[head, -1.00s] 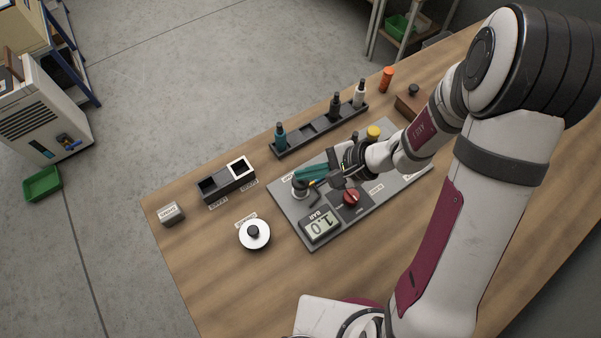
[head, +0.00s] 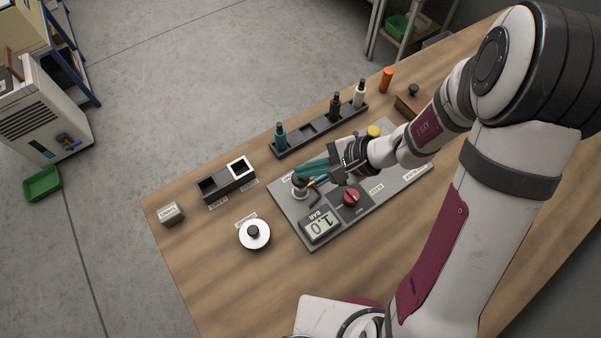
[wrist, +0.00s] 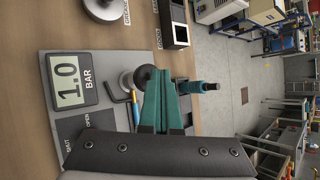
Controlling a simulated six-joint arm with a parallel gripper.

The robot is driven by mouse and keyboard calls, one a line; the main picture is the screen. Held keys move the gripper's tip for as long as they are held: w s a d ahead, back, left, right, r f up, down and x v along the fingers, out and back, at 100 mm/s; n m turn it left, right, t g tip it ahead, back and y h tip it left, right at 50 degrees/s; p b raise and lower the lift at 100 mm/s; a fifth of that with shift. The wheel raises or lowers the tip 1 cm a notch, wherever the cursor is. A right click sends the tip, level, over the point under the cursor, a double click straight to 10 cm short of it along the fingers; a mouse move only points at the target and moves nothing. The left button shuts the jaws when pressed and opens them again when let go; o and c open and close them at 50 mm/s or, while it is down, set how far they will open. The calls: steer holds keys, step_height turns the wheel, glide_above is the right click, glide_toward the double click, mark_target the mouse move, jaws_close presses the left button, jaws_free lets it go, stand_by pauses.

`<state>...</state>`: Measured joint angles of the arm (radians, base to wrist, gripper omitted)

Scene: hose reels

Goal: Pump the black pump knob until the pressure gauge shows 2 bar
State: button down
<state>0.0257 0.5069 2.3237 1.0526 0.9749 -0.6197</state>
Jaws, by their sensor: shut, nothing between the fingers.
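The black pump knob (wrist: 146,75) tops a short grey cylinder on the grey panel (wrist: 105,58). In the head view the cylinder (head: 298,192) stands near the panel's left end, and my fingers partly cover the knob. The pressure gauge (head: 320,226) reads 1.0 BAR; it also shows in the wrist view (wrist: 69,80). My gripper (head: 298,170) has teal fingers and is shut and empty. Its fingertips (wrist: 165,73) appear beside the knob in the wrist view; whether they touch it I cannot tell.
A red knob (head: 351,197) sits on a dark SHUT/OPEN plate beside the gauge. A yellow knob (head: 374,131) is at the panel's back. A bottle rack (head: 310,132) and a two-cell box (head: 228,184) lie beyond. A white disc (head: 254,236) stands left of the panel.

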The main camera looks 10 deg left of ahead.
steer(key=shift+r, duration=0.7)
steer(key=shift+r, duration=0.1)
steer(key=shift+r, duration=2.4)
stand_by(1.4)
step_height(320, 180, up, 4)
steer(key=shift+f, duration=0.1)
steer(key=shift+f, duration=4.45)
